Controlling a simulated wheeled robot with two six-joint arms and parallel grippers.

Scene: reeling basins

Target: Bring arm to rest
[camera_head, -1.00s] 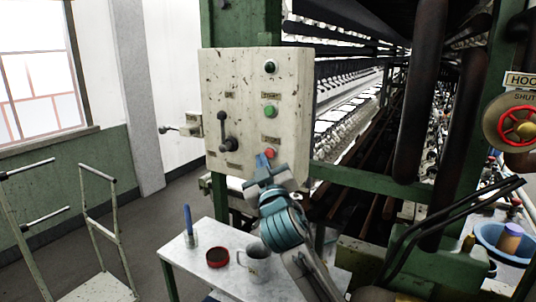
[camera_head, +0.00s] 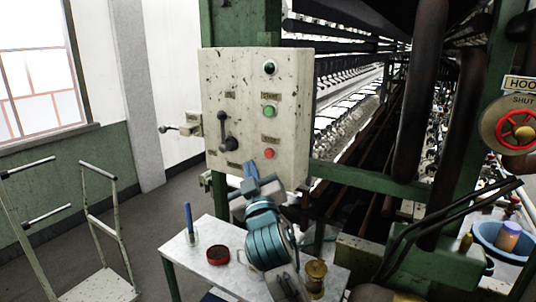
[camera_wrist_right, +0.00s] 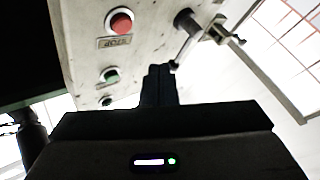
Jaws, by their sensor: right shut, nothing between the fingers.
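My right gripper (camera_head: 250,172) is in front of the lower edge of the cream control box (camera_head: 245,100), below its red button (camera_head: 269,154). Its fingers are together with nothing between them. In the right wrist view the shut fingers (camera_wrist_right: 158,84) point up toward the box, with the red button (camera_wrist_right: 121,23) and green button (camera_wrist_right: 111,76) to their left. In the head view the green button (camera_head: 269,112) and a dark lever (camera_head: 227,133) are also on the box, clear of my gripper. My left gripper is not in view.
A trolley (camera_head: 100,230) stands left. Pipes and a red valve wheel (camera_head: 520,128) are at right.

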